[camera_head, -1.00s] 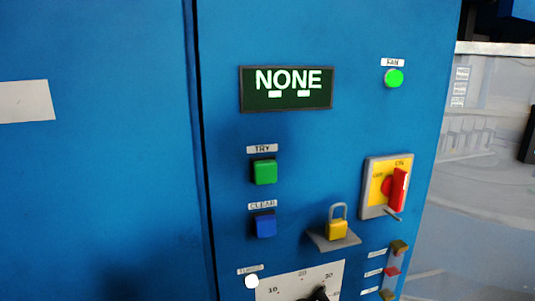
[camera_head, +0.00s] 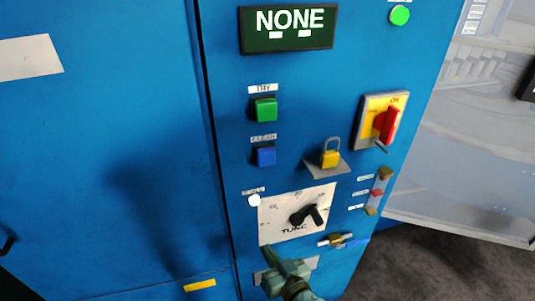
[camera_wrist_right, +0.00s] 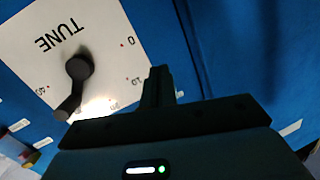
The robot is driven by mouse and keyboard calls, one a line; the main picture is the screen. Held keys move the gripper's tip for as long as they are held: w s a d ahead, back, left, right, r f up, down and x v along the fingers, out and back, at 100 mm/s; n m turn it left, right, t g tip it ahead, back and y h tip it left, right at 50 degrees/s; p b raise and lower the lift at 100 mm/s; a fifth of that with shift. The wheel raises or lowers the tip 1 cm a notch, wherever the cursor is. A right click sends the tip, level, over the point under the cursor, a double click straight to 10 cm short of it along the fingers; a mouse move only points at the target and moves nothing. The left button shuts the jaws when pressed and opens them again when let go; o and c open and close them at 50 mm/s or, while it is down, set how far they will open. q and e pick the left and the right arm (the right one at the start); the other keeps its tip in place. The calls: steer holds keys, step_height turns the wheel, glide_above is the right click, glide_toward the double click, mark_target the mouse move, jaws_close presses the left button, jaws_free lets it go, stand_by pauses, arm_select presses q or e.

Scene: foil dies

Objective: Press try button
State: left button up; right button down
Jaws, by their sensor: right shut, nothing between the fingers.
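The green TRY button (camera_head: 265,109) sits on the blue cabinet front under its TRY label, in the upper middle of the head view. A blue button (camera_head: 265,156) labelled CLEAR is below it. My right gripper (camera_head: 284,268) is at the bottom of the head view, well below the TRY button and just under the TUNE plate. It is shut and empty. In the right wrist view the gripper (camera_wrist_right: 160,85) points at the cabinet beside the TUNE plate, and the TRY button does not show. My left gripper is not in view.
The display (camera_head: 287,30) reads NONE. The TUNE plate (camera_head: 275,226) has a black knob (camera_head: 309,215) sticking out. A yellow padlock (camera_head: 330,158) on a bracket and a red switch (camera_head: 386,123) stand out right of the buttons. A green FAN lamp (camera_head: 400,15) is lit.

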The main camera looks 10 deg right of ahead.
step_height(320, 180, up, 21)
steer(key=w+m+t+y+p, duration=0.1)
steer(key=m+t+p, duration=0.1)
steer(key=t, duration=0.4)
steer(key=m+t+h, duration=0.1)
steer(key=m+t, duration=0.4)
glide_toward(266, 110)
steer(key=s+r, duration=0.5)
steer(key=s, duration=0.1)
steer(key=shift+s+a+r, duration=0.1)
steer(key=shift+a+r, duration=0.05)
steer(key=shift+r, duration=0.05)
steer(key=w+b, duration=0.2)
steer(key=w, duration=0.7)
steer(key=shift+w+a, duration=0.1)
steer(key=shift+a, duration=0.05)
steer(key=shift+w, duration=0.25)
